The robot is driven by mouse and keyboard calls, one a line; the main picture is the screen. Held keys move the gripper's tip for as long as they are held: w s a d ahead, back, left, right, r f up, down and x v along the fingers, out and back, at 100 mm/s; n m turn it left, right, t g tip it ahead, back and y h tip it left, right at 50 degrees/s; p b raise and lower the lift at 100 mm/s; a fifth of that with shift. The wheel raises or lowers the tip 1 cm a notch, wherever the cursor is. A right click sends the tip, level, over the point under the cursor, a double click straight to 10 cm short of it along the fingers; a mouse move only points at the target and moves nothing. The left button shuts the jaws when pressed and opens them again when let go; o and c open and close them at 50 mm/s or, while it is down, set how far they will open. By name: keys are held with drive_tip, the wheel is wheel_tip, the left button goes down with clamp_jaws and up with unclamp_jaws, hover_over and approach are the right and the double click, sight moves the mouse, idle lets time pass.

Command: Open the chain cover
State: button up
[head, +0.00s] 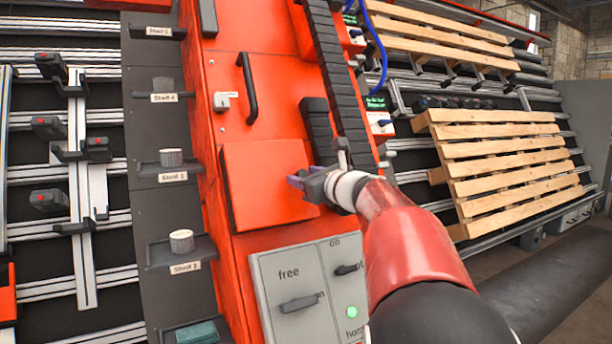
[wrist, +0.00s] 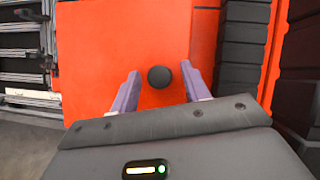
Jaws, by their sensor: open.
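The chain cover (head: 258,180) is a square orange panel on the orange gantry column. It appears closed or nearly so; its thick left edge stands out from the column. In the wrist view the cover (wrist: 100,60) fills the upper middle, with a round black knob (wrist: 159,77) near its right side. My gripper (head: 302,180) is at the cover's right side. In the wrist view its two purple fingers (wrist: 160,71) are apart, one on each side of the knob. Whether they touch it is not clear. My gripper hides the knob in the head view.
A grey switch panel (head: 296,300) with knobs and a green light lies just below the cover. A black handle (head: 247,88) and a white latch (head: 224,101) are above. A black chain (head: 335,70) runs close on the right. Labelled shelves (head: 170,165) stand left.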

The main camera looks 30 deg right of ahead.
clamp_jaws()
idle(0.3)
